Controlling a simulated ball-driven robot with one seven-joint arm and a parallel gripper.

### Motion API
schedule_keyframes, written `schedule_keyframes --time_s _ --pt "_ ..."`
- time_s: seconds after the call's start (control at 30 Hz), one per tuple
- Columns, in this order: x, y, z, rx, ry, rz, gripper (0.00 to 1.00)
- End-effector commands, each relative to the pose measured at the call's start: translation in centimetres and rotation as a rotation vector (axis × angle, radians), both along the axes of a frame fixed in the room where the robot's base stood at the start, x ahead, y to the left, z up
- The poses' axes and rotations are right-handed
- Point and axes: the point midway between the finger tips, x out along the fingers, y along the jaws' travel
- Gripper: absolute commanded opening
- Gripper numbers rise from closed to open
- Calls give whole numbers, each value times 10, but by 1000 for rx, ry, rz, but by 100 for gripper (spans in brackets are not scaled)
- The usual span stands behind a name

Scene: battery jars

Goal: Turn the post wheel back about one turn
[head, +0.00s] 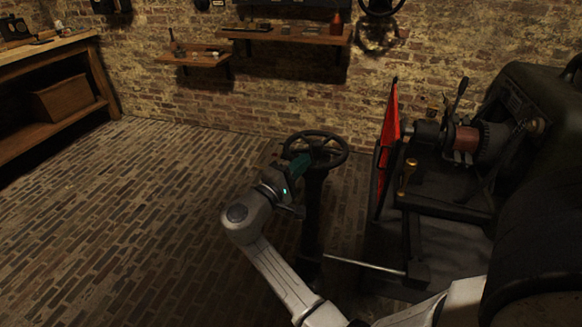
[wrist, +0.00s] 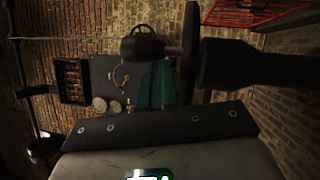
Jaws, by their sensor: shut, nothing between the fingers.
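The post wheel (head: 331,162) is a dark spoked handwheel lying about level on top of a dark upright post (head: 312,215) in the head view. My gripper (head: 301,163), with teal fingers, is at the near left side of the wheel. In the wrist view the wheel (wrist: 190,55) shows edge-on, with the thick post end to its right and a dark rounded knob (wrist: 142,45) to its left. The teal fingers (wrist: 156,84) are closed together and empty, close beside the wheel. I cannot tell whether they touch it.
A dark machine (head: 535,120) with a red guard (head: 389,125) stands right of the post. A metal rod (head: 365,264) runs low from the post towards it. Wall shelves (head: 290,34) hang behind, and a wooden bench (head: 50,50) stands far left. The brick floor (head: 150,220) at left is clear.

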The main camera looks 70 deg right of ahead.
Motion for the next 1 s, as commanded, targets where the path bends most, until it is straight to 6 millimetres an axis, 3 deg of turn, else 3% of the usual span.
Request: schedule_keyframes --time_s 0.37,0.6,1.0 --pt "-3 0 0 1 1 0 0" --pt "-25 -2 1 1 0 -5 0" --pt "-24 -3 -1 1 -1 -4 0"
